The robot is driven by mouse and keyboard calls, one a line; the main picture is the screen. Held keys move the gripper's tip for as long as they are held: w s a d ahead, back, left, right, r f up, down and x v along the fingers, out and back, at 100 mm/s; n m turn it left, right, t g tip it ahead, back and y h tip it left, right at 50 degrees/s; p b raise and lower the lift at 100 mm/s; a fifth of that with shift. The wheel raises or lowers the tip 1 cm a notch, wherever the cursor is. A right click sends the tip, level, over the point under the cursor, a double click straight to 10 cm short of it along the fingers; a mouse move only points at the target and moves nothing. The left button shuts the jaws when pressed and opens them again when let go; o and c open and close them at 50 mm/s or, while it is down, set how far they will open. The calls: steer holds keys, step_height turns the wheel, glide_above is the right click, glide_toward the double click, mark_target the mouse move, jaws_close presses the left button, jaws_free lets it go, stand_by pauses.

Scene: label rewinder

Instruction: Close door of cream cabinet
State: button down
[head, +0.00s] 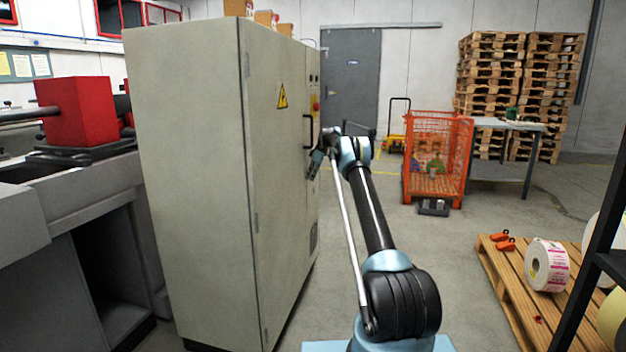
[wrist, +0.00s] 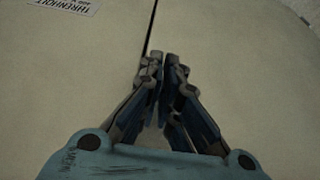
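The cream cabinet (head: 190,180) stands left of centre in the head view. Its door (head: 280,190) has hinges on the near edge, a yellow warning triangle and a black handle (head: 307,131). The door looks flush or nearly flush with the cabinet; I cannot tell whether a small gap remains. My gripper (head: 315,165) is at the door's far side, just below the handle. In the wrist view my gripper (wrist: 162,60) has its fingertips together, with nothing seen between them. They point at a cream surface with a narrow dark seam. Whether they touch it is unclear.
A grey machine with a red block (head: 78,110) stands left of the cabinet. An orange mesh cage (head: 437,145) and a table (head: 500,125) stand further back. A pallet (head: 510,290) with a label roll (head: 546,266) lies at right. The floor between is clear.

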steer(key=s+d+r+m, duration=0.1)
steer(key=s+d+r, duration=0.35)
steer(key=r, duration=0.45)
steer(key=s+d+r+m, duration=0.1)
steer(key=s+d+r, duration=0.35)
steer(key=r, duration=0.45)
steer(key=s+d+r+m+h, duration=0.15)
steer(key=s+r, duration=0.25)
steer(key=s, duration=0.7)
steer(key=s+r+m, duration=0.2)
steer(key=s+r, duration=0.2)
steer(key=s, duration=0.6)
steer(key=s+d+f+m+t+h, duration=0.1)
steer(key=s+f+m, duration=0.3)
steer(key=s, duration=1.4)
steer(key=s+d+f+m+h, duration=0.15)
steer(key=s+f, duration=0.35)
steer(key=s, duration=1.3)
steer(key=s+d+f+m, duration=0.2)
steer(key=s+f+m, duration=0.1)
steer(key=s+f, duration=1.5)
steer(key=shift+s+m, duration=0.25)
steer(key=shift+m, duration=0.05)
